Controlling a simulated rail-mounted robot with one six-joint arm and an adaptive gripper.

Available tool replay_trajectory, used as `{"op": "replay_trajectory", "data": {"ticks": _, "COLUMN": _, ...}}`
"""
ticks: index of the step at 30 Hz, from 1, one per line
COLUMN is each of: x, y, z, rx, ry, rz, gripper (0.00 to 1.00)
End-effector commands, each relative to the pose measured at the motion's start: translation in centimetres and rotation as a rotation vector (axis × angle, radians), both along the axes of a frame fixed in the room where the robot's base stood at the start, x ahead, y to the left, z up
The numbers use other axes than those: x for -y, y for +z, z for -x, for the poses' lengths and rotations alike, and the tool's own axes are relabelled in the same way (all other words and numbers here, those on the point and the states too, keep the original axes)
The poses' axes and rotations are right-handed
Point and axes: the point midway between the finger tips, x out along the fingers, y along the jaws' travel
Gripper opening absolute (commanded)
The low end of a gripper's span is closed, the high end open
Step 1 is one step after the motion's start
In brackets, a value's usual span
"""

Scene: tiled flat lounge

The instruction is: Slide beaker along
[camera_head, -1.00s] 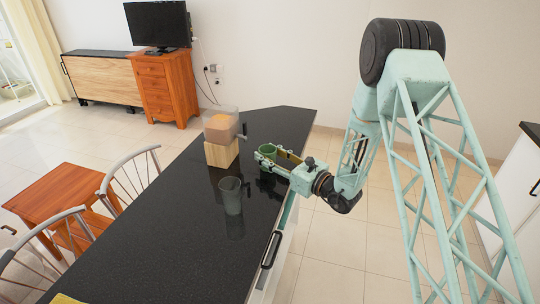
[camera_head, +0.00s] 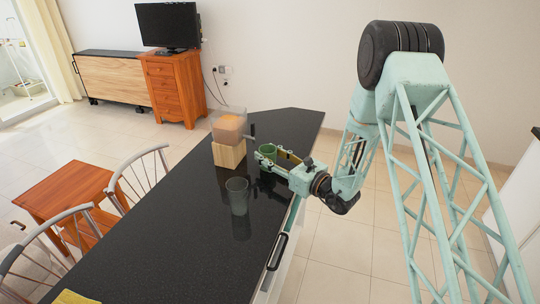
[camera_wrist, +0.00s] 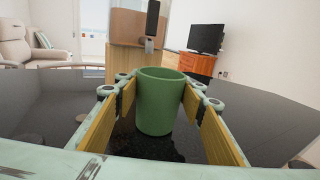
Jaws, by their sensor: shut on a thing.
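A green beaker (camera_head: 267,152) stands upright at the far part of the black countertop (camera_head: 180,245). My gripper (camera_head: 267,158) is shut on it, one finger on each side. In the wrist view the beaker (camera_wrist: 158,100) sits between the wooden-faced finger pads of my gripper (camera_wrist: 160,105). Its base is low by the dark counter surface and appears to rest on it. Its inside is mostly hidden.
A drink dispenser (camera_head: 228,125) on a wooden block (camera_head: 229,155) stands left of the beaker. A grey-green tumbler (camera_head: 237,197) stands nearer, left of my gripper. The near counter is mostly clear. Chairs (camera_head: 140,175) line the left side.

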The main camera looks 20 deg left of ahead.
Motion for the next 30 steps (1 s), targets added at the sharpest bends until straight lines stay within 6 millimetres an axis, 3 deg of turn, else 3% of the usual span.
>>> {"op": "replay_trajectory", "data": {"ticks": 30, "x": -3.1, "y": 0.0, "z": 0.1, "rx": 0.000, "ry": -0.001, "rz": 0.000, "gripper": 0.26}}
